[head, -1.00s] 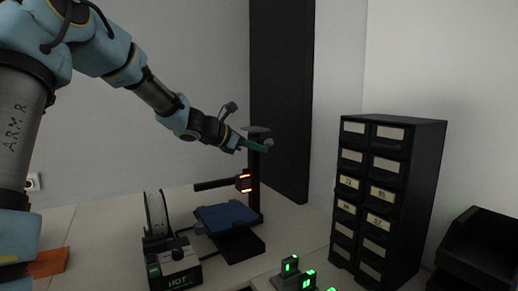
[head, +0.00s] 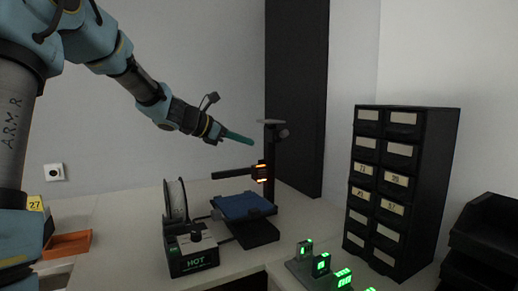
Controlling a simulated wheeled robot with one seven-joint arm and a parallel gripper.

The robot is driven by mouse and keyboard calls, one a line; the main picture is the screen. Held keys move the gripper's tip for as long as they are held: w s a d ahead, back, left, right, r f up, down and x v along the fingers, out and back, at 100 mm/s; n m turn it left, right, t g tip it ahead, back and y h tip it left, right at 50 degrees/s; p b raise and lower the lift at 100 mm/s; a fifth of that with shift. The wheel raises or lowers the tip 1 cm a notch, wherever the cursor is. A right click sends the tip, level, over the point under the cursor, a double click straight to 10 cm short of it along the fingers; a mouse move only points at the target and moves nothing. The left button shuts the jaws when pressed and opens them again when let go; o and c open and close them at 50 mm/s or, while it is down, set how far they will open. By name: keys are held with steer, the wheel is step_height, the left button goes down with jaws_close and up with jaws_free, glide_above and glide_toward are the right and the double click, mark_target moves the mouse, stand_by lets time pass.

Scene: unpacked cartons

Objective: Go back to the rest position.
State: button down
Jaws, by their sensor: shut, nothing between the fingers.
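My gripper (head: 236,137) is at the end of my raised arm, in the upper middle of the head view. Its teal fingers are together and point right and slightly down. Nothing shows between them. I cannot tell the exact gap in depth between the fingers and the post.
Below stand a printer-like device with a blue bed (head: 243,206) and a black unit with a spool (head: 190,243). A black drawer cabinet (head: 401,190) stands right, beside black bins (head: 487,243). Green-lit displays (head: 321,264) are in front. An orange tray (head: 67,245) lies left.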

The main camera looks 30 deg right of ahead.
steer(key=shift+w+a+r, duration=0.1)
steer(key=shift+a+r, duration=0.1)
steer(key=shift+a, duration=0.45)
steer(key=s+a+f+m+y, duration=0.2)
steer(key=a+f, duration=0.3)
steer(key=a, duration=0.1)
steer(key=s+a+f+m+y, duration=0.2)
steer(key=a+f+m+y, duration=0.1)
steer(key=a+f, duration=0.2)
steer(key=s+a+f+m+y, duration=0.2)
steer(key=a+f, duration=0.3)
steer(key=a, duration=0.2)
steer(key=shift+s+f+m+y, duration=0.25)
steer(key=shift+m+y, duration=0.05)
steer(key=shift+y, duration=0.1)
steer(key=s+a+f+m+y, duration=0.2)
steer(key=s+a+m, duration=0.3)
steer(key=a, duration=0.4)
steer(key=s+a+f+m+y, duration=0.3)
steer(key=s+a+f+m, duration=0.2)
steer(key=a, duration=0.5)
steer(key=shift+s+a+t+y, duration=0.3)
steer(key=shift+s, duration=0.25)
